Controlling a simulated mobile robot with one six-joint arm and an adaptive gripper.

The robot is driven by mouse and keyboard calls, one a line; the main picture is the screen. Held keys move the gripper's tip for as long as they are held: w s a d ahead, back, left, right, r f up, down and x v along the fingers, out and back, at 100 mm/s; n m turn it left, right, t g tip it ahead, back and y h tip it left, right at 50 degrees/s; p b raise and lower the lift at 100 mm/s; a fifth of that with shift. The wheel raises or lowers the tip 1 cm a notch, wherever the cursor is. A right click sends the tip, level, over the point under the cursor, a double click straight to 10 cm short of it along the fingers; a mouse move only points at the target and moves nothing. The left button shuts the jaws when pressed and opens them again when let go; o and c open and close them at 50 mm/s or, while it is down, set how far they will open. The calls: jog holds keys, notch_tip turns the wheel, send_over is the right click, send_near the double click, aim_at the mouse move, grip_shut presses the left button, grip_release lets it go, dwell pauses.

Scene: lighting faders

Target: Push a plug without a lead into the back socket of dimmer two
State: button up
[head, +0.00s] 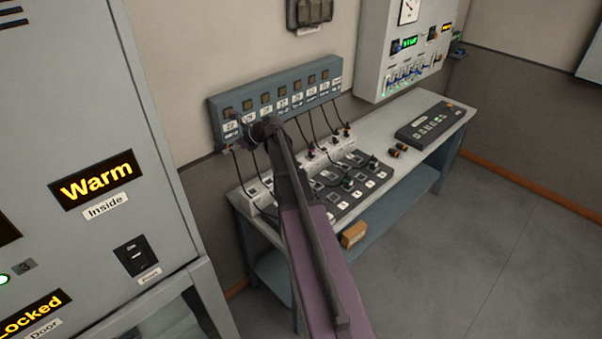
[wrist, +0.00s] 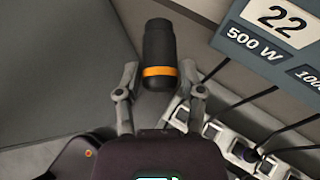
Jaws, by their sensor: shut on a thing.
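My gripper (wrist: 160,85) is shut on a black plug with an orange band (wrist: 160,42) in the wrist view. No lead shows on this plug, and its far end points away from the gripper. In the head view my gripper (head: 262,130) is in front of the left part of the blue-grey wall panel (head: 218,118), and I cannot make out the held plug there. The row of pale dimmers (head: 262,203) stands on the bench below; their edge shows at the lower right of the wrist view (wrist: 228,138). My arm hides part of the row, and I cannot tell which is dimmer two.
Several black leads hang from the panel to the dimmers. Two loose black-and-orange plugs (head: 398,150) lie on the bench (head: 400,128). A dark console (head: 436,121) sits at the bench's right. A grey cabinet (head: 90,140) stands left.

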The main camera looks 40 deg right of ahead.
jog(key=shift+d, duration=0.25)
jog(key=s+d+f+n+g+h+b, duration=0.25)
jog(key=d+f+g, duration=0.2)
jog(key=f, duration=0.25)
jog(key=s+d+f+n+g+h+b, duration=0.25)
jog(key=d+f+g+b, duration=0.2)
jog(key=f, duration=0.25)
jog(key=s+d+f+n+h+b, duration=0.1)
jog(key=s+d+n+h+b, duration=0.1)
jog(key=d, duration=0.4)
jog(key=s+d+f+n+h+b, duration=0.1)
jog(key=s+d+n+h+b, duration=0.1)
jog(key=d+h, duration=0.4)
jog(key=shift+s+d+f+n+t+h, duration=0.2)
jog(key=shift+s+f+n+t+h, duration=0.25)
jog(key=shift+s+n, duration=0.55)
jog(key=shift+w, duration=0.1)
jog(key=shift+f+b, duration=2.7)
jog(key=shift+b, duration=0.15)
jog(key=shift+f+b, duration=0.95)
jog(key=shift+a+f, duration=0.1)
jog(key=shift+f, duration=0.05)
